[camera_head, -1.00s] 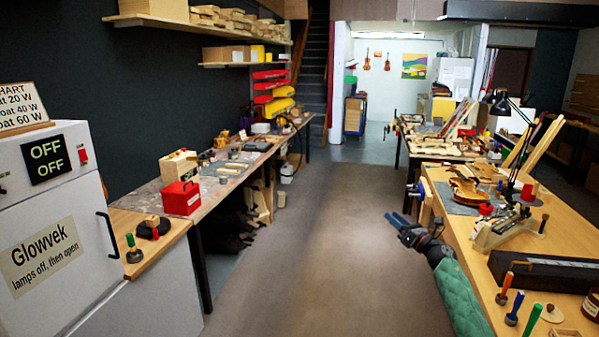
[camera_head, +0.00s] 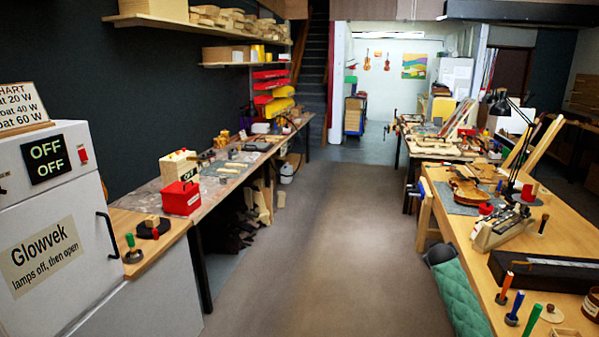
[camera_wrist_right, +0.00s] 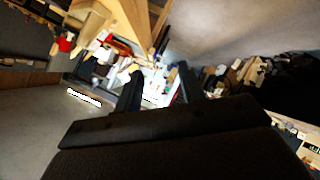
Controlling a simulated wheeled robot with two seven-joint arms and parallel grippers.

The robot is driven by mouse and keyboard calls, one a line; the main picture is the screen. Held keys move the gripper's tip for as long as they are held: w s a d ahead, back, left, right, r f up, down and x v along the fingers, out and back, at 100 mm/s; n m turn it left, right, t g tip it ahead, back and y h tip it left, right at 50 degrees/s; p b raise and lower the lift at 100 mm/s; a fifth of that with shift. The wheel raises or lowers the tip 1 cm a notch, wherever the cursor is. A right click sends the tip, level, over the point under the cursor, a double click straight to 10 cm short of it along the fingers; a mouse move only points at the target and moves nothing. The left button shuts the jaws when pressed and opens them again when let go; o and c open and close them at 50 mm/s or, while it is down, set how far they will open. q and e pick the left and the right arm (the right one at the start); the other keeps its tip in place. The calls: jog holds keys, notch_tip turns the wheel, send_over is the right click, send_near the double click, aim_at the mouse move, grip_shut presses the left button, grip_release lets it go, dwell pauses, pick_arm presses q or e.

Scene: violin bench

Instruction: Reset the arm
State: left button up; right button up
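My right arm (camera_head: 462,300), in a green padded sleeve, shows at the lower right of the head view, beside the right bench's front edge. My left arm and gripper are not in view.
The right bench (camera_head: 560,225) carries a violin body (camera_head: 470,190), a lamp (camera_head: 515,150) and several tools. A white cabinet (camera_head: 50,200) marked Glowvek and the left bench (camera_head: 205,205) with a red box (camera_head: 181,198) line the left. The aisle floor (camera_head: 320,250) is clear.

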jog(key=s+a+f+g+y, duration=0.1)
jog(key=s+a+f+g, duration=0.1)
jog(key=s+a+f, duration=0.65)
jog(key=s+a+f+m+g+y, duration=0.1)
jog(key=s+a+f+g+y, duration=0.15)
jog(key=s+f, duration=0.95)
jog(key=s+a+f+g+y, duration=0.1)
jog(key=s+a+f, duration=0.65)
jog(key=f, duration=0.35)
jog(key=s+a+f+g, duration=0.1)
jog(key=s+a+f, duration=0.2)
jog(key=s, duration=1)
jog(key=s+a+f+g+y, duration=0.1)
jog(key=s+a+f, duration=0.3)
jog(key=s, duration=1)
jog(key=s+a+f+g+y, duration=0.1)
jog(key=s+a+f, duration=0.3)
jog(key=s+a, duration=0.4)
jog(key=s+g, duration=0.1)
jog(key=s, duration=0.5)
jog(key=shift+a, duration=0.25)
